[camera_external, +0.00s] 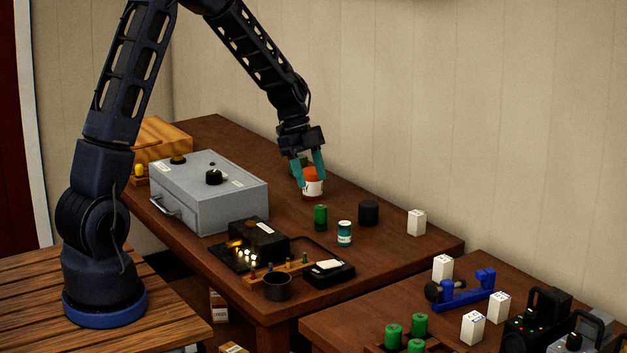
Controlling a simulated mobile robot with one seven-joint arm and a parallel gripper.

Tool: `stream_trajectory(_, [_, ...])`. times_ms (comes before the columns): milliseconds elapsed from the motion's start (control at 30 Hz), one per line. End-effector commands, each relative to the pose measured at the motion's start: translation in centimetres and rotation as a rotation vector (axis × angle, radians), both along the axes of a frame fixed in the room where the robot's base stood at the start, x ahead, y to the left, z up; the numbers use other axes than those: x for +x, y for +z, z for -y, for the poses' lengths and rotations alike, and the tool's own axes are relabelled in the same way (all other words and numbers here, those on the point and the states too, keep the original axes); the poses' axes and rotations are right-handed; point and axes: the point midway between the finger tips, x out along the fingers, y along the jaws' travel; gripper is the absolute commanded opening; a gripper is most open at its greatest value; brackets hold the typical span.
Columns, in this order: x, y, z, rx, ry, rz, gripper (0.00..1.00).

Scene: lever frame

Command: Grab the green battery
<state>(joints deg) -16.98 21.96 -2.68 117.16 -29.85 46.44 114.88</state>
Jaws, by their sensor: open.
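A green cylinder (320,217), which looks like a green battery, stands upright on the brown table. My gripper (310,181) is behind it and a little to the left, pointing down with its teal fingers apart. A white jar with an orange-red top (313,187) is at the fingertips, between or just behind them; I cannot tell if they touch it. Several similar green cylinders (419,324) stand in a dark holder on the front right table, cut off by the picture's lower edge.
A teal jar with a white label (344,233) and a black cylinder (368,213) stand close to the green cylinder. A grey metal box (208,192) is on the left. A black tray with small parts (235,262) lies in front. A white box (416,222) stands at right.

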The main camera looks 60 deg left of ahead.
Motion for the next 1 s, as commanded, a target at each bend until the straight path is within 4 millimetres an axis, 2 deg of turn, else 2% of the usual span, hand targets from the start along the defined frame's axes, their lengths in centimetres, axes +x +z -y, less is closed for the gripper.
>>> stream_trajectory(267, [0.4,-1.9,0.3,-0.007,-0.019,0.004,0.54])
stream_trajectory(533, [0.6,-5.3,1.7,-0.006,-0.018,0.002,0.54])
stream_trajectory(767, [0.8,-6.5,2.1,-0.005,-0.016,0.003,0.54])
stream_trajectory(1000, [1.3,-9.5,3.0,-0.005,-0.018,0.002,0.54])
